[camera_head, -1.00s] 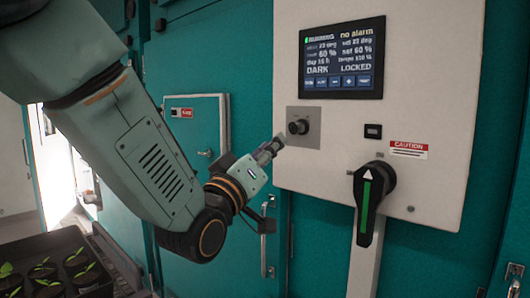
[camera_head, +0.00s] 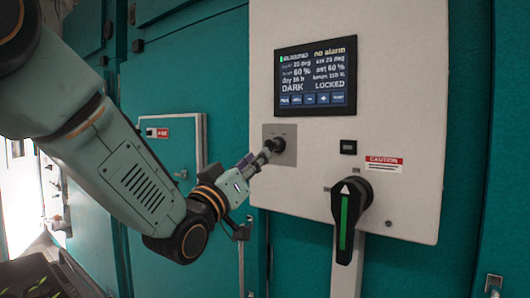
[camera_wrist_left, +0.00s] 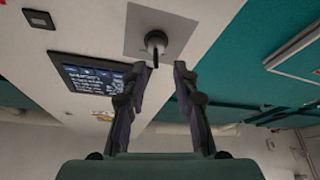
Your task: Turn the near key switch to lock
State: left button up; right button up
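The near key switch (camera_head: 277,146) is a dark round knob on a grey square plate (camera_head: 288,157) on the white control panel. It also shows in the left wrist view (camera_wrist_left: 156,42), with a narrow key part pointing toward the bottom of the picture. My left gripper (camera_head: 264,155) is right in front of the switch, at its lower left. The knob lies just beyond the tips, a little left of the gap's middle. My right gripper is not in view.
A screen (camera_head: 315,77) above the switch reads "DARK" and "LOCKED". A black rotary handle with a green stripe (camera_head: 346,215) juts out at the lower right, beside a caution label (camera_head: 384,164). Teal cabinet doors surround the panel. A tray of seedlings (camera_head: 40,275) is at lower left.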

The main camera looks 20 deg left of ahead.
aim_at(268, 145)
pick_arm(q)
jog(key=w+r, duration=0.1)
jog(key=w+d+p, duration=0.1)
jog(key=w+r, duration=0.1)
jog(key=w, duration=0.1)
jog(key=shift+d+r+p, duration=0.3)
jog(key=shift+r+p, duration=0.05)
jog(key=shift+p, duration=0.05)
jog(key=shift+w+r, duration=0.1)
jog(key=shift+w, duration=0.5)
jog(key=shift+w+a, duration=0.1)
jog(key=shift+w, duration=0.15)
jog(key=shift+s, duration=0.2)
jog(key=shift+c, duration=0.9)
grip_shut()
